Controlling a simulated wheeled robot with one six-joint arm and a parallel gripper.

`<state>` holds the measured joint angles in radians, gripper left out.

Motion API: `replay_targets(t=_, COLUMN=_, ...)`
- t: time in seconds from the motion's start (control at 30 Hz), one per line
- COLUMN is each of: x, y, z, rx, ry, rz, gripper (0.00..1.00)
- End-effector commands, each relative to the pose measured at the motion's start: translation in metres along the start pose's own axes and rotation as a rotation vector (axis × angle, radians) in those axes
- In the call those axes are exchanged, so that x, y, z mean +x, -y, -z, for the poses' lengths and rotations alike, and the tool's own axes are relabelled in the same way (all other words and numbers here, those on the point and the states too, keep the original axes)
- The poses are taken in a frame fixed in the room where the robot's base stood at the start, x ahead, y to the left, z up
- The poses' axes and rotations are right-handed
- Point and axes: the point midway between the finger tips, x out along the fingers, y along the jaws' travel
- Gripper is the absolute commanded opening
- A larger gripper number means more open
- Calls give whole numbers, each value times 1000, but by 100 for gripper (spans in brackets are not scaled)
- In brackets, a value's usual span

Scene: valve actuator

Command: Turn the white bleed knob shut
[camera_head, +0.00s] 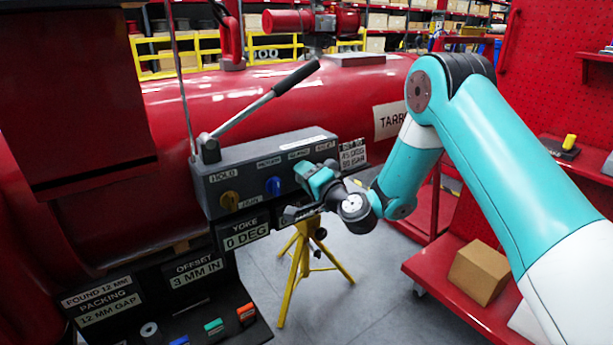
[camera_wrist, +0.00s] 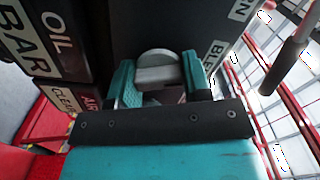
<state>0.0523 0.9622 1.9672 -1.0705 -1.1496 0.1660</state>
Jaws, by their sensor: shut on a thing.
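The white bleed knob (camera_wrist: 158,66) shows pale grey-white in the wrist view, with a rounded top and a flat bar-like grip. It stands between the two teal fingers of my gripper (camera_wrist: 158,80), which are shut on it from both sides. In the head view my gripper (camera_head: 318,183) is at the right part of the dark valve block's front (camera_head: 216,187), and it hides the knob there. A partly cut-off label beginning "BLE" (camera_wrist: 215,56) is beside the knob in the wrist view. The knob's exact turn angle is hard to tell.
A yellow tripod (camera_head: 303,256) stands below. A red cart with a cardboard box (camera_head: 480,273) is at right.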

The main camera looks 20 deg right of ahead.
Motion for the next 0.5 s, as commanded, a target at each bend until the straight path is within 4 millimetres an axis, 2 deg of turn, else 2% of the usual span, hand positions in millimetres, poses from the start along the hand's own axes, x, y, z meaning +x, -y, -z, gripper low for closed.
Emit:
replay_targets(t=0.2, x=-1, y=-2, z=1, rx=157, ry=-2, rz=-4, gripper=21)
replay_targets(t=0.5, x=-1, y=-2, z=1, rx=285, ry=-3, rz=-3, gripper=21)
